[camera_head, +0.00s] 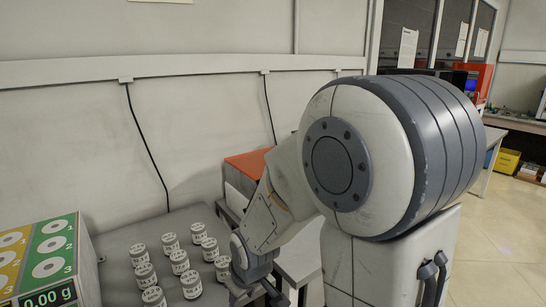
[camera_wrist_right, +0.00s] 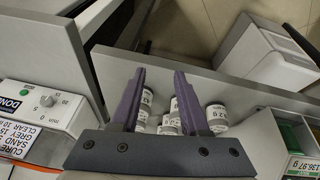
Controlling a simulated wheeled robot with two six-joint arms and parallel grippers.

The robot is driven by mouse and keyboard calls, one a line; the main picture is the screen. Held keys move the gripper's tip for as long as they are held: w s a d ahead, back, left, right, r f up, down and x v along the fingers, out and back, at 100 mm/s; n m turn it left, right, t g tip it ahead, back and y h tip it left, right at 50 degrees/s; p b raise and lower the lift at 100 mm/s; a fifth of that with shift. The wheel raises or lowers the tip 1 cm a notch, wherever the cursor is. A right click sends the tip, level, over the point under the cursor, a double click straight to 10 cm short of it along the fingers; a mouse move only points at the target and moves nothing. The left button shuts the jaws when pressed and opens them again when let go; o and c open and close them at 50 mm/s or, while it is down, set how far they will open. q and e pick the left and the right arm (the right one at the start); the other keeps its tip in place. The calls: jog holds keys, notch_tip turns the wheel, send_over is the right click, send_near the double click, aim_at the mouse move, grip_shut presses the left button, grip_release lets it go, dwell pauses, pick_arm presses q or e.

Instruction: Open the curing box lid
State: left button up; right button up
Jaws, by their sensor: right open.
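A box with an orange top (camera_head: 250,162) and a white side stands against the back wall in the head view, partly hidden by my right arm; it looks like the curing box with its lid down. In the right wrist view, a white housing with a dial (camera_wrist_right: 45,104) and a "CURE" label is at the left. My right gripper (camera_wrist_right: 160,74) is open and empty, its two purple fingers apart. It also shows at the bottom of the head view (camera_head: 258,292), low beside the jars, partly cut off. My left gripper is not in view.
Several white labelled jars (camera_head: 179,262) stand in rows on the grey bench (camera_head: 120,243). A box with green and yellow numbered panels (camera_head: 52,262) and a 0.00 g readout stands at the left. In the wrist view, a display (camera_wrist_right: 303,167) is at the lower right.

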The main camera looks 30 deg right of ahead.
jog(key=w+d+r+n+t+h, duration=0.2)
jog(key=w+d+r+n+t, duration=0.3)
jog(key=d, duration=0.5)
jog(key=w+d+r+n+t+h+p, duration=0.1)
jog(key=w+d+r+n+t, duration=0.2)
jog(key=w+d, duration=0.5)
jog(key=w+d+r+n+t+h, duration=0.25)
jog(key=w+d+r+n, duration=0.2)
jog(key=d, duration=0.75)
jog(key=shift+n+t+y, duration=0.25)
jog(key=shift+y, duration=0.1)
jog(key=x, duration=0.3)
jog(key=p+x, duration=0.1)
jog(key=x, duration=0.2)
jog(key=p+x, duration=0.1)
jog(key=x, duration=0.2)
jog(key=shift+w+d, duration=0.2)
jog(key=shift+d, duration=0.15)
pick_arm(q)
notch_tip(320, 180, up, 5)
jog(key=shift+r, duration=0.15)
pick_arm(e)
grip_shut()
